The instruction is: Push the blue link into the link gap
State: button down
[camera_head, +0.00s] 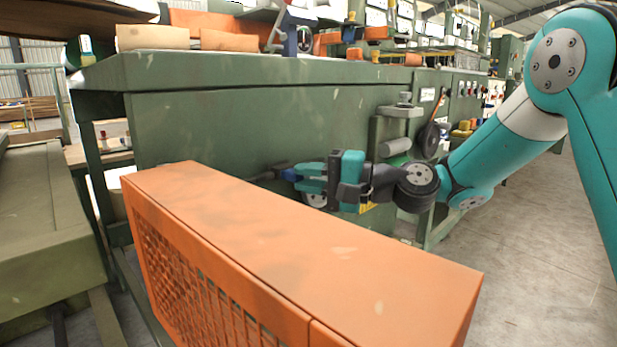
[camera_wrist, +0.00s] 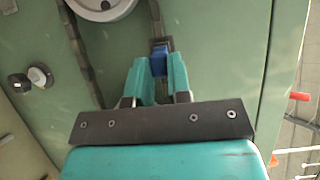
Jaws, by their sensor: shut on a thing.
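My gripper (camera_head: 303,178) reaches in behind the orange guard, close to the green machine's side. Its teal fingers show in the wrist view (camera_wrist: 160,72), shut on the small blue link (camera_wrist: 159,60). The blue link also shows in the head view (camera_head: 290,175) at the fingertips. A dark chain (camera_wrist: 84,55) hangs on the left of the wrist view; another dark strand (camera_wrist: 155,18) runs up from the blue link. I cannot make out the link gap, or whether the link is seated; the fingers and gripper body hide the area below it.
The orange guard (camera_head: 300,235) stands in front of my gripper. The green machine side (camera_head: 250,125) is close behind. Open floor (camera_head: 545,260) lies right.

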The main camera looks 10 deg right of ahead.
jog(key=c, duration=1)
grip_release()
